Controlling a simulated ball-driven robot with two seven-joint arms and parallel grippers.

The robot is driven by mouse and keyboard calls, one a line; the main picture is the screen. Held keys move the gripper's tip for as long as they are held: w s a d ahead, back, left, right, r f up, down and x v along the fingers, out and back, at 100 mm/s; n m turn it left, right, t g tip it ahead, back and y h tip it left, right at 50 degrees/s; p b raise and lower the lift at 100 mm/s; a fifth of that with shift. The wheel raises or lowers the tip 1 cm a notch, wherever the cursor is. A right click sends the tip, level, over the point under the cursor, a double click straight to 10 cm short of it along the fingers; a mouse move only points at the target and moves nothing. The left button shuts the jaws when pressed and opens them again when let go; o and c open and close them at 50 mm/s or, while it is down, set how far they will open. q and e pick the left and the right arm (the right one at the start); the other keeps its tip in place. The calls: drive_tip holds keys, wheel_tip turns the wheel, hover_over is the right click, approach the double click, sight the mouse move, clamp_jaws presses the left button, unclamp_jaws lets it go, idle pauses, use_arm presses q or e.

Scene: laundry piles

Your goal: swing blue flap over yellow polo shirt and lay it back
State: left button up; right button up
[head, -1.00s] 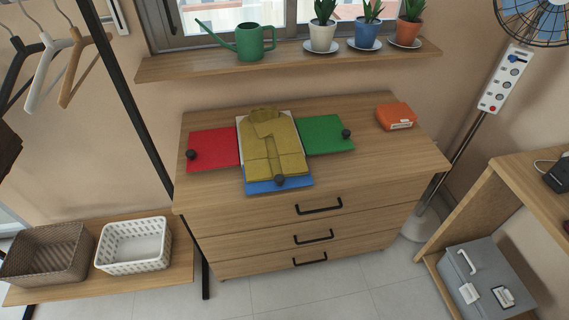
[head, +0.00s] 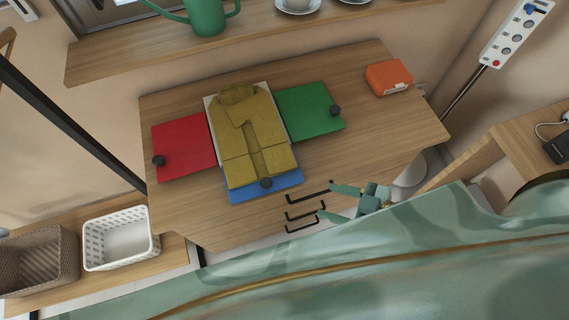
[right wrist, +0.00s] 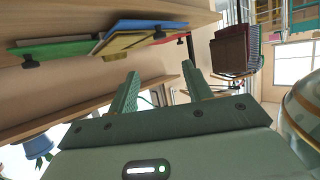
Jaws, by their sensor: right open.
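The yellow polo shirt (head: 249,125) lies folded on the folding board on the dresser top, with its collar toward the wall. The blue flap (head: 237,194) lies flat at the board's front edge, mostly under the shirt's lower end. Its black knob (head: 266,183) shows at its front. The red flap (head: 184,148) and the green flap (head: 308,112) lie open flat on either side. My right gripper (head: 327,201) is open and empty in front of the dresser, right of the blue flap and apart from it. Its open fingers also show in the right wrist view (right wrist: 160,90). My left gripper is not in view.
An orange box (head: 389,77) sits at the dresser's back right. Bare wood (head: 370,125) lies right of the green flap. Black drawer handles (head: 300,228) stick out at the front. A shelf with a green watering can (head: 207,14) hangs above.

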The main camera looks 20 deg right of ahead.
sight(267, 183)
drive_tip(key=b+x, duration=0.4)
drive_tip(key=x, duration=1.1)
drive_tip(key=shift+r, duration=0.1)
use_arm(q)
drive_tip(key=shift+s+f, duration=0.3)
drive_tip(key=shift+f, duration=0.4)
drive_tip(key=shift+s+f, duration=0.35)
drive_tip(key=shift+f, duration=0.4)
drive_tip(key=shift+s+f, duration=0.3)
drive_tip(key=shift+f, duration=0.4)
use_arm(e)
drive_tip(key=shift+w+a, duration=0.4)
drive_tip(key=shift+a, duration=0.05)
